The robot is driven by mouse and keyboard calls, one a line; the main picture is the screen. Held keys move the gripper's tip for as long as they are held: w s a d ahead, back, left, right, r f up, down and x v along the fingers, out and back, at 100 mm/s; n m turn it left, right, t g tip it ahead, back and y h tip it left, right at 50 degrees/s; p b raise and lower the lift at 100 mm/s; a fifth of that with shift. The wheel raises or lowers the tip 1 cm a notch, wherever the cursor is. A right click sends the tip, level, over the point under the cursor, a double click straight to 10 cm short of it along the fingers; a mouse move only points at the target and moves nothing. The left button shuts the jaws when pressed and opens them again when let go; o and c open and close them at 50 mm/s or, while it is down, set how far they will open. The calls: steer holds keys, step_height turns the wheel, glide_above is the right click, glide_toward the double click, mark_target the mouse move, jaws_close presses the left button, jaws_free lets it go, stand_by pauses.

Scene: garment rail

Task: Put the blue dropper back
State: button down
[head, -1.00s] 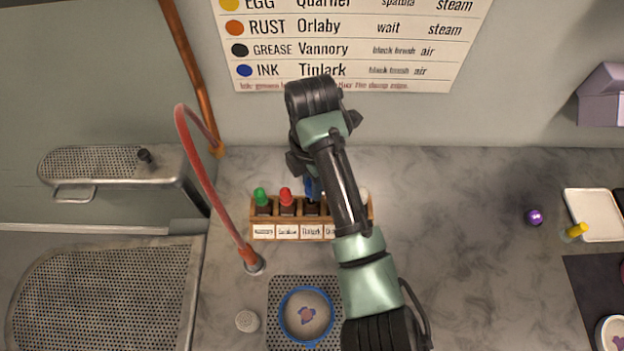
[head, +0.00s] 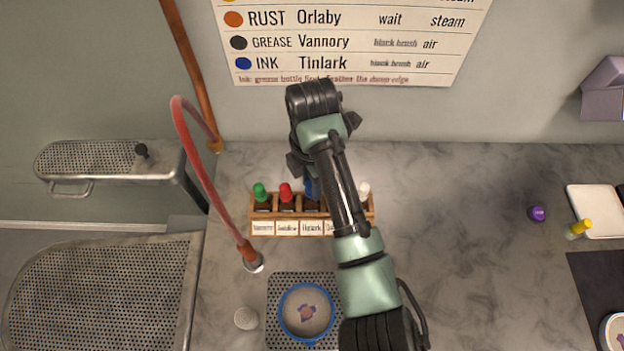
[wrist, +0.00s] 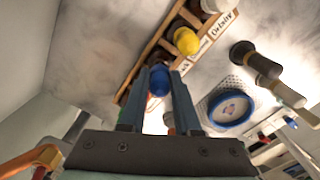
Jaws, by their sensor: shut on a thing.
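The blue dropper (head: 311,189) is at the third slot of the wooden rack (head: 263,212), above the label reading Tinlark. My gripper (wrist: 159,78) is shut on its blue bulb (wrist: 158,84), which shows between the two fingers in the wrist view. In the head view my arm hides most of the gripper and part of the rack. I cannot tell how deep the dropper sits in its slot. A green-topped dropper (head: 260,192) and a red-topped dropper (head: 285,191) stand in the slots to the left. A white-topped one (head: 363,188) stands at the right end.
A yellow-topped dropper (wrist: 186,40) shows in the rack in the wrist view. A red hose (head: 201,170) arches close left of the rack. A blue-rimmed dish (head: 306,338) sits in front. A purple item (head: 537,213) and another yellow-topped bottle (head: 579,229) lie right; the counter between is clear.

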steer(key=shift+f, duration=0.3)
stand_by(0.4)
steer(key=shift+f, duration=0.3)
steer(key=c, duration=0.5)
jaws_free()
steer(key=shift+c, duration=0.2)
steer(key=shift+r, duration=0.1)
steer(key=shift+r+p, duration=3.5)
steer(key=shift+r, duration=0.2)
